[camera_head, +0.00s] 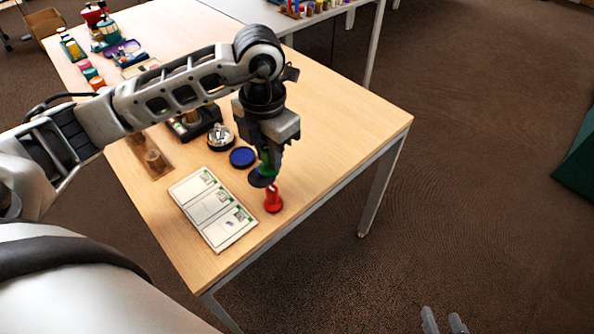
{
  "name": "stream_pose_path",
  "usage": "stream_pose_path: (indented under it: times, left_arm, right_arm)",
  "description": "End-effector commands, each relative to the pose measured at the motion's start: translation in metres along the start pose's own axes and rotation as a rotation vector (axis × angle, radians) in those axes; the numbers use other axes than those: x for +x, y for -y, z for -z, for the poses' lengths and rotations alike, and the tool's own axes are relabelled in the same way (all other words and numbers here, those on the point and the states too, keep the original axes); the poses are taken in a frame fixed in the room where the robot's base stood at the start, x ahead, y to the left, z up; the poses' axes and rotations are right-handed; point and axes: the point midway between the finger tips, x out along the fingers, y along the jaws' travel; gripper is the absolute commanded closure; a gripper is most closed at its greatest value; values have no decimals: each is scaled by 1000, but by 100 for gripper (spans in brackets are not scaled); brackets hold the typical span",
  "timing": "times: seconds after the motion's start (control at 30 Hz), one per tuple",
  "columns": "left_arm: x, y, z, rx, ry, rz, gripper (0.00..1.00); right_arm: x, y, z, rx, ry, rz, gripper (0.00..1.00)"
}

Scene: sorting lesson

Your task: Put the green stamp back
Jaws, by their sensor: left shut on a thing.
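My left gripper (269,157) points down over the near right part of the table and is shut on the green stamp (267,170). Only a little green shows between and below the fingers. A dark round disc (259,181) shows just under the green; I cannot tell whether it is the stamp's base or a separate thing. A red stamp (273,201) stands upright on the table just in front of the gripper. My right gripper (444,322) is at the bottom edge, off the table, with its fingers apart and nothing between them.
A white card with three panels (212,207) lies left of the red stamp. A blue round pad (243,157), a silver bell-like thing (220,138) and a wooden tray (154,160) are behind it. The table's right side (345,130) is clear. More objects stand at the far left.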

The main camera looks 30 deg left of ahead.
Motion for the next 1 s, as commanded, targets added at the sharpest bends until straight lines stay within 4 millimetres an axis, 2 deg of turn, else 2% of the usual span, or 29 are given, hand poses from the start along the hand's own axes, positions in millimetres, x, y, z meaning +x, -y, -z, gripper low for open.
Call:
stream_pose_path:
  times: [0.03, 0.1, 0.3, 0.53, 0.77, 1.0]
  left_arm:
    - [6, 6, -12, 2, -1, 4, 93]
    - [23, 10, -21, 1, -5, 3, 93]
    - [51, 17, -44, 1, -1, 1, 93]
    - [63, 20, -53, 1, -1, 0, 93]
    - [92, 20, -53, 1, -1, 0, 93]
    - [94, 19, -53, 2, 1, -1, 93]
  right_arm:
    - [-1, 0, 0, -1, 4, -1, 64]
    - [0, 0, -2, -2, 7, -1, 64]
    - [1, 0, -6, -2, 14, -2, 64]
    - [1, -1, -5, -5, 13, -1, 64]
    - [-1, -1, 0, -12, 11, -3, 64]
    - [0, -2, -1, -13, 11, -4, 64]
